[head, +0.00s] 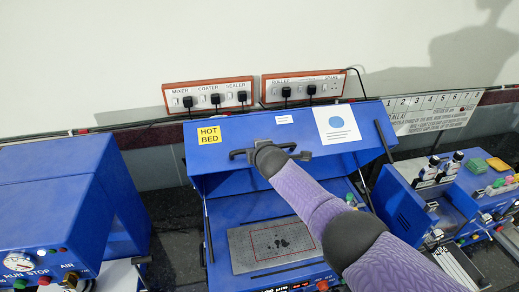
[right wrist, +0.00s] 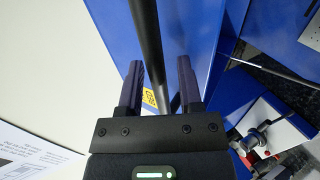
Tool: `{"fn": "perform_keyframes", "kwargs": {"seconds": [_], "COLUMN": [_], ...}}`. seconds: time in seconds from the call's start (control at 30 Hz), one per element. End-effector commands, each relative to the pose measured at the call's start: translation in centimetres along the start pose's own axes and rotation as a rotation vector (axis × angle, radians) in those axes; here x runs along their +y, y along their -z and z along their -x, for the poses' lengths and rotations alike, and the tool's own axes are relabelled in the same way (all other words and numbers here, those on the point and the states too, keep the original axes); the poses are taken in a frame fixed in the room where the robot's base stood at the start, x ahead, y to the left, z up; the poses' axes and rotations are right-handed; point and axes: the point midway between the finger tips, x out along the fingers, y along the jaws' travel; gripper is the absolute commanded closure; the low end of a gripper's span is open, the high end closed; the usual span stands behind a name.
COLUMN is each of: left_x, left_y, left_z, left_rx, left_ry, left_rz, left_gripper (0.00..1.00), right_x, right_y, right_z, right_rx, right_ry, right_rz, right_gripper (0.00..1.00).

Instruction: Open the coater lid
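The blue coater (head: 215,235) stands in the middle of the head view. Its lid (head: 290,165) is raised and tilted back, with a yellow "HOT BED" label. The grey bed (head: 238,250) with a red outline and dark spots shows below. My right gripper (head: 270,148) is at the lid's front, by the dark handle bar (head: 240,154). In the right wrist view the black bar (right wrist: 147,40) runs between the two spread fingers of my right gripper (right wrist: 160,63), with a gap to the right finger. My left gripper is not in view.
A blue machine (head: 55,190) with a gauge stands at the left. Another blue machine (head: 405,205) with small parts is at the right. Sockets with plugs (head: 210,95) are on the wall behind. My right arm covers part of the coater's right side.

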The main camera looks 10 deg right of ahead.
Motion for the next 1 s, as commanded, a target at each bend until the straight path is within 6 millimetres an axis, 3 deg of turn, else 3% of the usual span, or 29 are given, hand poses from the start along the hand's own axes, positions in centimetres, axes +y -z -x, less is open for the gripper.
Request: {"fn": "perform_keyframes", "kwargs": {"seconds": [0.27,0.43,0.57,0.7,1.0], "left_x": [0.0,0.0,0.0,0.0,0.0], "left_y": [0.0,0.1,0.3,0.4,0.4], "left_z": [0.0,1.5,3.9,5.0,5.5], "left_rx": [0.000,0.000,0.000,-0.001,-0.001], "left_ry": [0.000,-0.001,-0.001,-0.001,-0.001], "left_rz": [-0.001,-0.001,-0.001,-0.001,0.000], "left_gripper": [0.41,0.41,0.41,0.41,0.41], "right_x": [0.0,0.3,0.7,0.4,0.0], "right_y": [0.0,0.0,0.0,0.0,0.0], "right_z": [0.0,1.0,3.0,5.3,9.4], "right_rx": [0.000,0.001,0.001,0.002,0.000], "right_ry": [0.000,0.002,0.000,0.000,0.000], "right_rz": [0.000,0.001,0.001,0.001,0.000], "right_gripper": [0.47,0.47,0.47,0.47,0.47]}}
